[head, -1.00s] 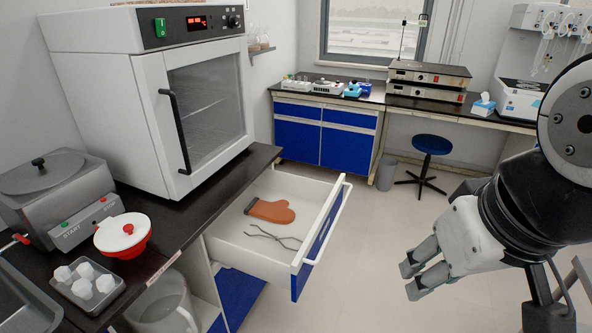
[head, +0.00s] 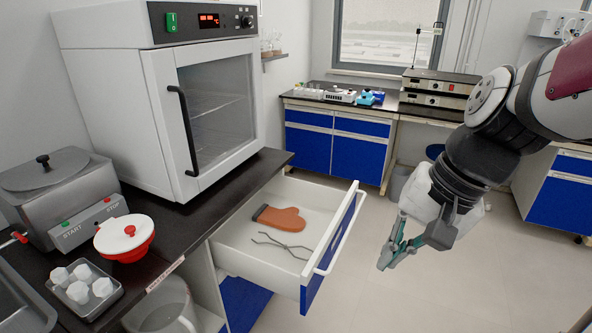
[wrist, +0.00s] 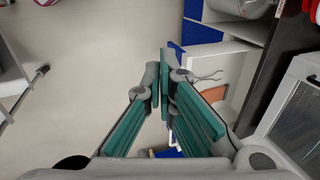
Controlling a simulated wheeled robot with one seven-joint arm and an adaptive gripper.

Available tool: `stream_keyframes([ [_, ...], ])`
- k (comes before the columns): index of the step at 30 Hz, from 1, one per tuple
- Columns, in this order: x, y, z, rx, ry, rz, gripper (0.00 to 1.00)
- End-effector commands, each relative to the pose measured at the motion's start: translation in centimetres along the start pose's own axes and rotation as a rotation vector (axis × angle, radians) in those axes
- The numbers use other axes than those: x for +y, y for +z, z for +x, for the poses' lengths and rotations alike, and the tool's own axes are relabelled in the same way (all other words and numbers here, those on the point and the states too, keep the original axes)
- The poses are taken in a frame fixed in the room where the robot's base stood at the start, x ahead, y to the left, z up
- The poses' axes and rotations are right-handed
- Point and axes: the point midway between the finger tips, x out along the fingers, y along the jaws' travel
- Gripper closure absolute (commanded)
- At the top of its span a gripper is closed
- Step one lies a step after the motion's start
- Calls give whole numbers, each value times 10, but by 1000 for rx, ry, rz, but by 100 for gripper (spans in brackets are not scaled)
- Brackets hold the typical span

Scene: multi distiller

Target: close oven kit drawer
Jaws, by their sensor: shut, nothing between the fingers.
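The oven kit drawer (head: 322,232) is pulled out below the counter, under the oven. It has a white inside, a blue front and a long white handle (head: 343,232). An orange oven mitt (head: 279,219) and dark metal tongs (head: 280,245) lie in it. My gripper (head: 385,262) is to the right of the drawer front, apart from it, with its fingers pointing down and left. Its fingers are shut and empty. In the wrist view the green-padded fingers (wrist: 166,60) meet, and the drawer's white side (wrist: 222,60) shows to their right, partly hidden.
The white oven (head: 170,100) stands shut on the dark counter (head: 200,215). The floor (head: 400,305) around my gripper is clear.

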Motion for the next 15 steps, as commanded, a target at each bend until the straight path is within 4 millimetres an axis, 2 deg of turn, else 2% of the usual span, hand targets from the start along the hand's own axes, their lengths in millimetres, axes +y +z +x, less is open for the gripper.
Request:
stream_keyframes([
  [1,-2,-17,20,-34,-20,84,100],
  [8,-11,-82,88,-154,-126,464,100],
  [15,2,-155,169,-265,-228,882,100],
])
